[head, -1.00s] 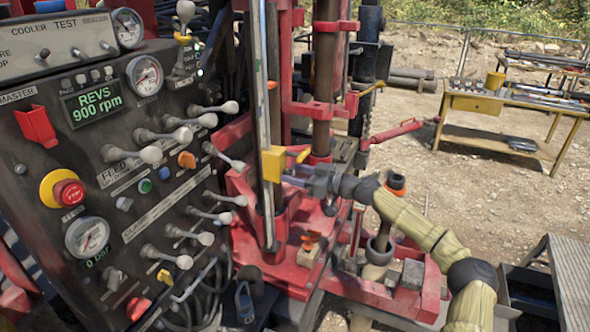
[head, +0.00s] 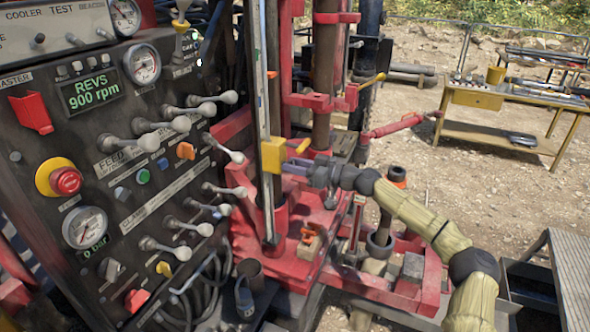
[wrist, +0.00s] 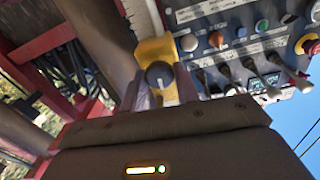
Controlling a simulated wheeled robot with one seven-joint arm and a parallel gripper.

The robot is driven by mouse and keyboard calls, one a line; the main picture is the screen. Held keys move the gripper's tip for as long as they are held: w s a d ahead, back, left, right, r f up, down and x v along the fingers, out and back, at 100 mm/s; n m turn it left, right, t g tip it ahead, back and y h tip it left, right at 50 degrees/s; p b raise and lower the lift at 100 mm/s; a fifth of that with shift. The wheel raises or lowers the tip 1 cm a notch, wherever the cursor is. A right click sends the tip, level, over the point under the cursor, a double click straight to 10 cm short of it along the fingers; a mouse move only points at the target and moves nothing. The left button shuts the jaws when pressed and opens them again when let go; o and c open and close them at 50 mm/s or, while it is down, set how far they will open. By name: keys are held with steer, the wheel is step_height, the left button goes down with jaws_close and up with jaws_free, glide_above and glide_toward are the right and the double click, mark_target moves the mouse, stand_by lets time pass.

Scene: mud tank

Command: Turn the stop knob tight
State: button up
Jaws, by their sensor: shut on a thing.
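A yellow stop block (head: 272,159) sits on the upright steel rail (head: 264,90), with a small yellow lever (head: 303,146) at its upper right. A dark round knob (wrist: 159,75) with a pale index line shows in front of the yellow block (wrist: 150,48) in the wrist view. My gripper (head: 294,168) reaches the block from the right. In the wrist view its fingers (wrist: 163,90) stand on both sides of the knob and are shut on it. In the head view the knob is hidden by the fingers.
A black control panel (head: 60,190) with levers stands close at left. The red drill frame (head: 300,205) and brown column (head: 326,70) stand around and behind the rail. A yellow workbench (head: 505,118) is at the far right. Gravel ground lies open between.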

steer(key=m+b, duration=0.4)
steer(key=m, duration=0.4)
steer(key=m+b, duration=0.5)
steer(key=m, duration=0.3)
steer(key=shift+w+d+m+b, duration=0.15)
steer(key=shift+m+b, duration=0.15)
steer(key=shift+m, duration=0.1)
steer(key=o, duration=0.9)
steer(key=shift+f, duration=0.15)
